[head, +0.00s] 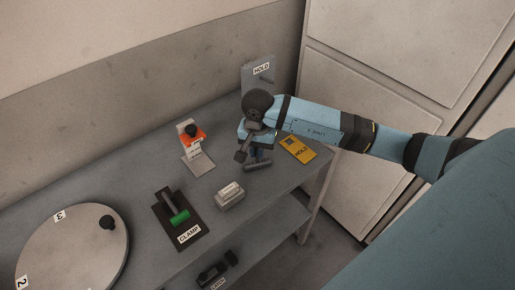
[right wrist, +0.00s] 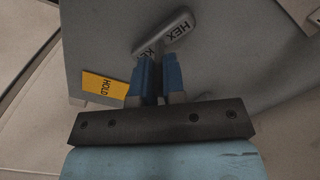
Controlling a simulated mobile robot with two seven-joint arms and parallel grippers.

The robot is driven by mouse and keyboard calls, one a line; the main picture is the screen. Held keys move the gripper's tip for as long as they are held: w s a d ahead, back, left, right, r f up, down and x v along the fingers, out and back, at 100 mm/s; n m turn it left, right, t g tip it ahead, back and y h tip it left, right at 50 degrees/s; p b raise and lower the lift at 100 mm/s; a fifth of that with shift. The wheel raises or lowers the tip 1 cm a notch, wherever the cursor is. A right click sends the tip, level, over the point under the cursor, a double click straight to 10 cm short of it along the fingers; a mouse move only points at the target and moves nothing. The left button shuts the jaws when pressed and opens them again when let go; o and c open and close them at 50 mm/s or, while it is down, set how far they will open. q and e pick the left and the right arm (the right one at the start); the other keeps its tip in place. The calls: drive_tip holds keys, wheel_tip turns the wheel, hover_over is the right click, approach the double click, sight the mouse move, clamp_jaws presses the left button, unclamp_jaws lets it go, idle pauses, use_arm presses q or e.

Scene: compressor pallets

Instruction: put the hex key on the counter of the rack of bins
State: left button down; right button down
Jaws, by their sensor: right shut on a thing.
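My right gripper (head: 256,157) is over the far right part of the grey counter (head: 232,112). It also shows in the right wrist view (right wrist: 158,70), its blue fingers shut on the hex key (right wrist: 168,32). The hex key is a grey bar lettered "HEX" and partly hidden between the fingers. In the head view the hex key (head: 258,166) shows just below the fingers. I cannot tell whether it touches the counter. I cannot make out a rack of bins in either view. My left gripper is not in view.
A yellow HOLD card (head: 298,149) lies right of the gripper, and a grey HOLD panel (head: 259,73) stands behind. Left are an orange-topped stand (head: 196,158), a grey block (head: 230,195), a CLAMP plate (head: 180,219) and a round numbered disc (head: 70,252). A lower shelf shows below.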

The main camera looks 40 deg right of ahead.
drive_tip(key=shift+r, duration=0.1)
drive_tip(key=c, duration=1.2)
unclamp_jaws()
wheel_tip(320, 180, up, 12)
drive_tip(key=b, duration=0.1)
